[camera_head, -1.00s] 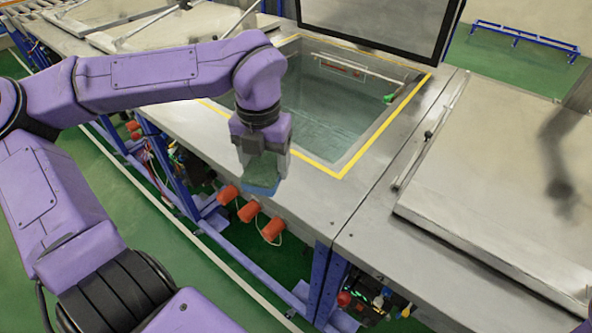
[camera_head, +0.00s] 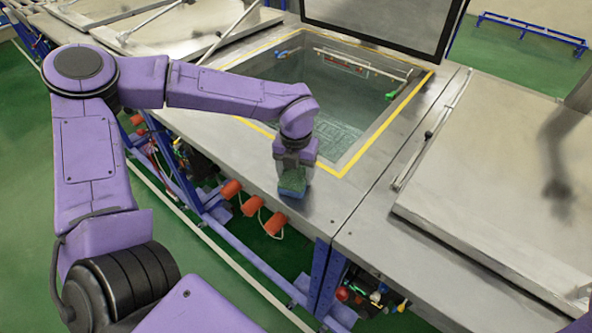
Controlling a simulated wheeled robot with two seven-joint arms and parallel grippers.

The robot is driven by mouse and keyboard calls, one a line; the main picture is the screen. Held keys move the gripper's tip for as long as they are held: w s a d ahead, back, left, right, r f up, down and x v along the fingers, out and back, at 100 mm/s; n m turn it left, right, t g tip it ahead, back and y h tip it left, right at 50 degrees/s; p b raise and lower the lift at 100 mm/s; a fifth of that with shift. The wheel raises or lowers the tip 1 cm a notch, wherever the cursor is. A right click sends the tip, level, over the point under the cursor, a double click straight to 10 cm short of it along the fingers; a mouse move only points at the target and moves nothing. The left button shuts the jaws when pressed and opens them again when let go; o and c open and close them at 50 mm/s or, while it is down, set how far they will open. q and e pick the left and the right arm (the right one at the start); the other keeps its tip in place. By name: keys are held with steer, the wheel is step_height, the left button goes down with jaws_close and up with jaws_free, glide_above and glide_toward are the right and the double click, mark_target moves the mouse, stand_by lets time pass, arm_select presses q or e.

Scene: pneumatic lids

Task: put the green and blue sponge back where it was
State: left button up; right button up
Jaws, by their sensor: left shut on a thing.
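My left gripper (camera_head: 294,170) points down and is shut on the green and blue sponge (camera_head: 292,184). The sponge shows green above and blue below. It is over the steel strip in front of the open tank, between the yellow line and the front edge. I cannot tell whether its underside touches the steel. The fingertips are partly hidden by the sponge and the wrist. My right gripper is out of view.
The open tank (camera_head: 343,148) has a yellow line (camera_head: 391,124) around it and its dark-framed lid (camera_head: 385,22) raised behind. A closed steel lid (camera_head: 510,170) lies to the right. Orange knobs (camera_head: 276,223) jut out below the front edge. The steel front strip right of the sponge is clear.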

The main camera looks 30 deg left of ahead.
mark_target(295, 173)
arm_select(q)
steer(key=shift+f, duration=0.2)
steer(key=o, duration=1)
steer(key=shift+r, duration=0.35)
step_height(295, 173, up, 12)
steer(key=b, duration=0.1)
steer(key=shift+f, duration=0.1)
